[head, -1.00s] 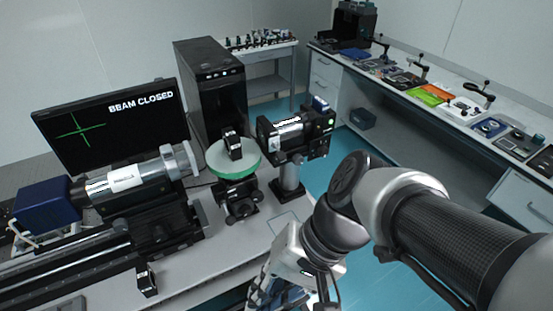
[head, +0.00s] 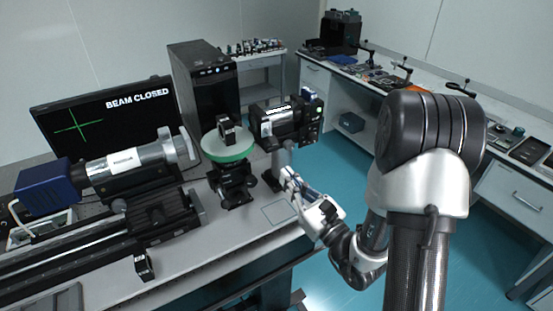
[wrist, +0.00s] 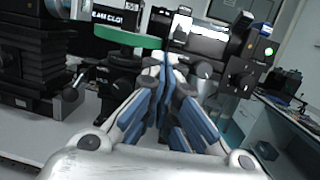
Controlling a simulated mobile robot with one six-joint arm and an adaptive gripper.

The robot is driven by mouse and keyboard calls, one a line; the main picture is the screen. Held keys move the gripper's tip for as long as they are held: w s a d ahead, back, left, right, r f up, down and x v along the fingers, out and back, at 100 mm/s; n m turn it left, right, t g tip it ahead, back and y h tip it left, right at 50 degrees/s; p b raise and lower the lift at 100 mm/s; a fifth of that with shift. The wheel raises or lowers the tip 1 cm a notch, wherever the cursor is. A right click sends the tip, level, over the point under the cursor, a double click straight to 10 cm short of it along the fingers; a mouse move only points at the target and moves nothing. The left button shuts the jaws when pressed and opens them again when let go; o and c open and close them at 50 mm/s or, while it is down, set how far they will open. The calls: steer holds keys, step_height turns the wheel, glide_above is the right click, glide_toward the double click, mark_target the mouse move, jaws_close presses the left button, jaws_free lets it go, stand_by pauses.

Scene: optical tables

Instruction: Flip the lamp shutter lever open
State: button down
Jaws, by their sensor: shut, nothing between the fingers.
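The lamp (head: 283,122) is a black housing with a silver label, standing on a post at the right end of the optical table. In the wrist view the lamp (wrist: 205,45) fills the upper middle and right, with a green light on its side. Small knobs show on its housing; I cannot tell for certain which part is the shutter lever. My gripper (head: 288,178) is just below and in front of the lamp. In the wrist view its blue-padded fingers (wrist: 172,62) are shut and empty, pointing toward the lamp and its post, overlapping it in the picture.
A round green-rimmed platform (head: 228,150) stands left of the lamp. A monitor (head: 110,118) reads "BEAM CLOSED". A silver cylinder on a rail (head: 125,165) and a black computer tower (head: 205,85) stand further left. A side bench (head: 500,160) holds several instruments.

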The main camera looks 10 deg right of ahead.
mark_target(273, 140)
steer(key=shift+d+f+m+t+h, duration=0.15)
steer(key=shift+d+f+m+h, duration=0.15)
steer(key=shift+d+f+h, duration=0.15)
steer(key=shift+d+f+m+t+h, duration=0.2)
steer(key=shift+d+m+h, duration=0.15)
steer(key=shift+d, duration=0.2)
steer(key=shift+w, duration=0.15)
steer(key=b+x, duration=0.1)
steer(key=x, duration=0.9)
